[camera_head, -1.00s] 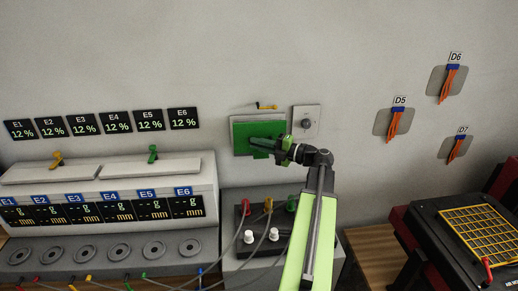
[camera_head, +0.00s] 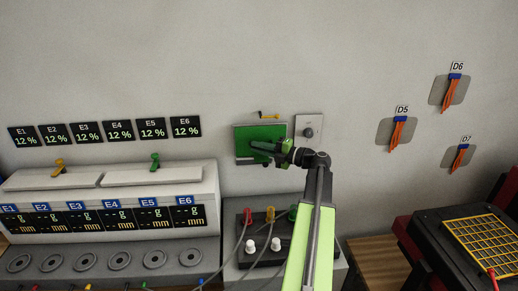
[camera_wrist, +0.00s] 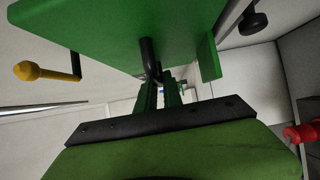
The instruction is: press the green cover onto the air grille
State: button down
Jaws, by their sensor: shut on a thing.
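The green cover (camera_head: 262,132) is at the wall in the head view, over the grey-edged air grille (camera_head: 236,153). Only a thin grey rim of the grille shows around it; the rest is hidden. My gripper (camera_head: 266,148) is in front of the cover. In the wrist view the cover (camera_wrist: 110,25) fills the top, and my gripper's green fingers (camera_wrist: 160,94) are shut on its dark handle (camera_wrist: 149,60). I cannot tell whether the cover touches the grille all round.
A yellow-tipped lever (camera_head: 267,115) sits just above the cover, and a knob plate (camera_head: 308,129) is close to its right. Below is a dark box (camera_head: 262,250) with coloured plugs and cables. Labelled orange cable bundles hang on the right wall.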

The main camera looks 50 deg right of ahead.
jog(key=shift+f, duration=0.15)
jog(key=shift+w+d, duration=0.4)
jog(key=shift+w, duration=0.05)
dwell(0.7)
jog(key=c, duration=1.4)
grip_release()
jog(key=v, duration=1.7)
jog(key=shift+s, duration=0.2)
jog(key=shift+f, duration=0.1)
